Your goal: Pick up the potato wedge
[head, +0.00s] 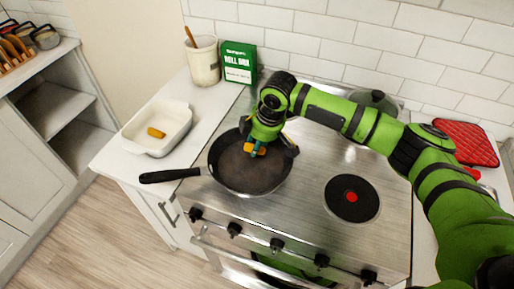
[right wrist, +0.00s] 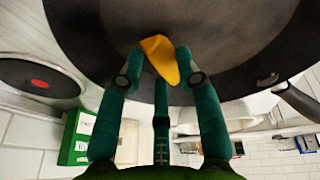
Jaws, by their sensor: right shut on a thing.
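A yellow potato wedge (right wrist: 161,60) is between the fingertips of my right gripper (right wrist: 159,66), which is shut on it. In the head view my right gripper (head: 256,150) points down inside the black frying pan (head: 225,168), and the wedge shows only as a small orange patch under it. I cannot tell whether the wedge touches the pan floor. A second potato wedge (head: 156,132) lies in a white baking dish (head: 183,122) on the counter at the left. My left gripper is not in view.
The pan sits on the steel stove, its handle pointing left. A bare burner (head: 352,198) is to its right. A green box (head: 239,63) and a utensil crock (head: 203,62) stand behind. A lidded pot (head: 373,99) and red mitt (head: 466,142) are at the right.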

